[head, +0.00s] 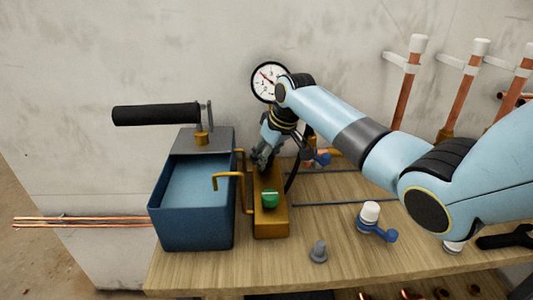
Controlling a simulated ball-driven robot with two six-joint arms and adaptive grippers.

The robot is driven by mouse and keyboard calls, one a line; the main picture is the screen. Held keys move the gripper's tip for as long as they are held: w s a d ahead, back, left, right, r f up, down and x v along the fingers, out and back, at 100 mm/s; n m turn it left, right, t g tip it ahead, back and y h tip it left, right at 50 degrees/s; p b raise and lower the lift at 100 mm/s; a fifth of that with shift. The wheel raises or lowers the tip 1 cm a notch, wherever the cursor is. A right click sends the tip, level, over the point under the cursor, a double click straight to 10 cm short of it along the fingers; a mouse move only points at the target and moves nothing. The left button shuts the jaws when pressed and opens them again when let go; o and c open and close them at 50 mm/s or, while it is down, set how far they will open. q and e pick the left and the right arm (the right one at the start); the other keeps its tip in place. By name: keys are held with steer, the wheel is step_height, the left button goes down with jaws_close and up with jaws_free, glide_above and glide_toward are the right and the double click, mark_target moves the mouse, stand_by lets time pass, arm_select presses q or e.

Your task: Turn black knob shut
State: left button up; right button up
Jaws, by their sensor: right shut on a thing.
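My right arm reaches in from the right. Its right gripper (263,158) points down at the back part of a brass block (271,225) on the bench. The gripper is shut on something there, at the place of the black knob. The knob itself is hidden by the fingers, so I cannot tell how far it is turned. A green knob (270,198) sits on the front part of the same block, clear of the gripper. My left gripper is not in view.
A blue tank (195,220) with a black-handled lever (157,114) stands left of the block. A dial gauge (270,82) is behind. A blue-handled valve (377,224) and a grey fitting (318,251) lie on the wooden bench (200,273). Copper pipes (405,92) rise at back right.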

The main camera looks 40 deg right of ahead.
steer(key=m+p, duration=0.1)
steer(key=m+h+p, duration=0.1)
steer(key=p, duration=0.1)
steer(key=m+p, duration=0.1)
steer(key=m, duration=0.1)
steer(key=shift+a+r+p, duration=0.1)
steer(key=shift+r+p, duration=0.15)
steer(key=shift+p, duration=0.05)
steer(key=shift+m+h+p, duration=0.6)
steer(key=shift+m, duration=0.3)
steer(key=shift+f+m+g+h+p, duration=0.15)
steer(key=shift+m+g+h+p, duration=0.2)
steer(key=shift+m, duration=0.55)
steer(key=shift+m+h, duration=0.25)
steer(key=shift+m, duration=0.65)
steer(key=m+g, duration=0.1)
steer(key=m, duration=0.1)
steer(key=shift+w+f+m+h, duration=0.1)
steer(key=shift+m+h, duration=0.2)
steer(key=shift+h, duration=0.1)
steer(key=shift+m+g+h+b, duration=0.4)
steer(key=shift+m+g+b, duration=0.35)
steer(key=shift+m+b, duration=1.25)
steer(key=shift+m+p, duration=0.55)
steer(key=shift+m, duration=0.05)
steer(key=o, duration=1.1)
